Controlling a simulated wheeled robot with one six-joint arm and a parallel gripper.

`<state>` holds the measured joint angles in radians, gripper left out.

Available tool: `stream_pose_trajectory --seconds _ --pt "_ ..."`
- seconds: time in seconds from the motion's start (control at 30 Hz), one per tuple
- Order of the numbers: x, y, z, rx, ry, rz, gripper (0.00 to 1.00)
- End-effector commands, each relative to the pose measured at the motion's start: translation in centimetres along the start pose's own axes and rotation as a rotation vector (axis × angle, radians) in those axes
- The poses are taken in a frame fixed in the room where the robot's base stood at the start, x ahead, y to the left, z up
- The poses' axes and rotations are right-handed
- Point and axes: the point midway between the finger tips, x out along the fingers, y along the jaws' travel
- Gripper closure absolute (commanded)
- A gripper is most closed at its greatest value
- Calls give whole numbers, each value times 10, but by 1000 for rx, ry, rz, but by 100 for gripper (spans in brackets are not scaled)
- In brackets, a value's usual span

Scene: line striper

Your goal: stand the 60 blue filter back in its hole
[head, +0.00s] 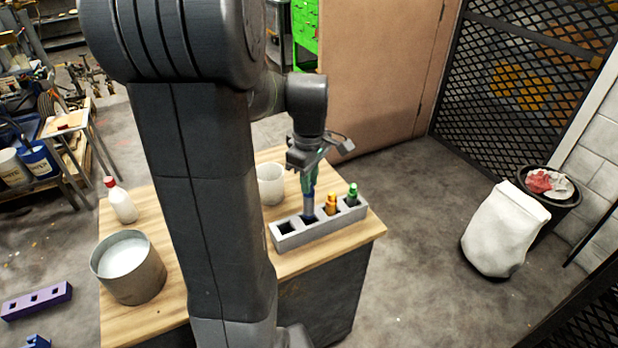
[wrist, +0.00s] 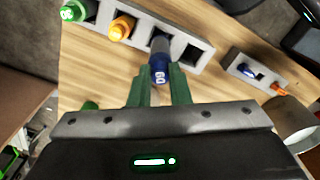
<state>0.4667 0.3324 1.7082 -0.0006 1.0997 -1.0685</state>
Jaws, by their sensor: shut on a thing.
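The 60 blue filter (wrist: 159,72) has a blue cap marked 60 and a greyish body. My gripper (wrist: 160,88) has green fingers and is shut on the cap. In the head view, my gripper (head: 309,172) holds the filter (head: 309,205) about upright at the second hole from the left of the grey rack (head: 327,231). I cannot tell how far its lower end is inside the hole. The leftmost hole (head: 287,228) is empty. An orange filter (head: 332,203) and a green filter (head: 352,193) stand in the other two holes.
A white cup (head: 271,184) stands behind the rack on the wooden table. A grey pail (head: 128,268) and a red-capped bottle (head: 122,202) are at the left. The wrist view shows a small grey holder (wrist: 240,68) with blue and orange things.

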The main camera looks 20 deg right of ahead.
Motion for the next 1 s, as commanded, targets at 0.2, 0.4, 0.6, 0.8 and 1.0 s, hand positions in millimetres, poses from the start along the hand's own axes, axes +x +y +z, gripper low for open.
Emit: stream_pose_trajectory --seconds 0.2,0.4,0.6,0.8,1.0 --pt "0 0 0 0 0 0 100" --pt "0 0 0 0 0 0 100" --pt "0 0 0 0 0 0 100" --pt "3 0 0 0 0 0 100" --pt "6 0 0 0 0 0 100"
